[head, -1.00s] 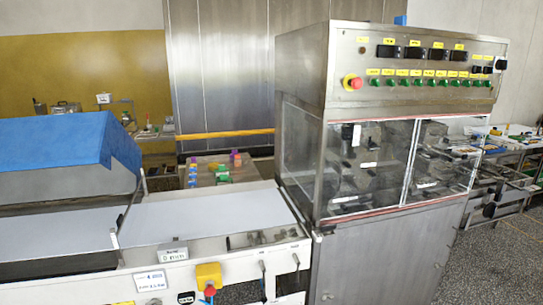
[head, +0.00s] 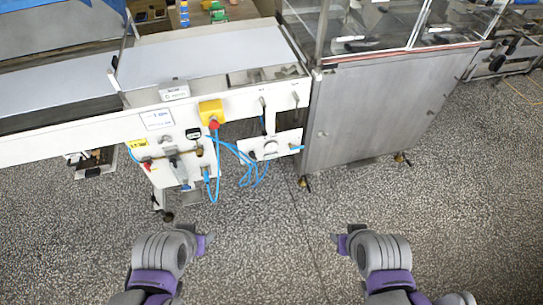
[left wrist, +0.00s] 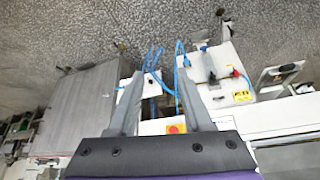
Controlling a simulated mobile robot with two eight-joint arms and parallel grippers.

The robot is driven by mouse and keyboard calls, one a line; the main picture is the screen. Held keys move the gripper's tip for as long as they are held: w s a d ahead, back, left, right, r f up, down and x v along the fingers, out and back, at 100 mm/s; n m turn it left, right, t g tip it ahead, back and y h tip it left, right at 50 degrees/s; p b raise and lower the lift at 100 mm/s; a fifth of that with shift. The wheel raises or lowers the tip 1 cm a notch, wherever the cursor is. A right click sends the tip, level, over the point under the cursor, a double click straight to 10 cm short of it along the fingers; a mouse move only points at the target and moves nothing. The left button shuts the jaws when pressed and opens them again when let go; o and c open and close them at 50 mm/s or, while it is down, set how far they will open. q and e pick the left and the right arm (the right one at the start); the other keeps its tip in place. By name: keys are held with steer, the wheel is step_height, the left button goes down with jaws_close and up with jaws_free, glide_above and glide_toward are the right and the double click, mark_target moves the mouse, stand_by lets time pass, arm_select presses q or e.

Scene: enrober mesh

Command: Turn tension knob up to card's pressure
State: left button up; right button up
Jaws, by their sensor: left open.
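A white panel (head: 271,146) hangs under the conveyor frame with a small round knob-like part (head: 270,148) on it; I cannot tell if this is the tension knob. A second white panel (head: 181,164) to its left carries valve-like fittings and blue hoses. A white card (head: 158,119) is fixed on the frame, and another small card (head: 174,90) stands above it; their writing is too small to read. My left gripper (head: 209,243) is open and empty, below and apart from the panels; its spread fingers show in the left wrist view (left wrist: 158,71). My right gripper (head: 340,243) is low at right, touching nothing; its jaw opening is unclear.
A yellow box with a red emergency button (head: 213,124) sits on the frame. Blue hoses (head: 252,170) loop below the panels. A steel cabinet (head: 370,110) stands on the right. The speckled floor (head: 270,230) in front is clear.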

mark_target(254, 159)
stand_by(0.3)
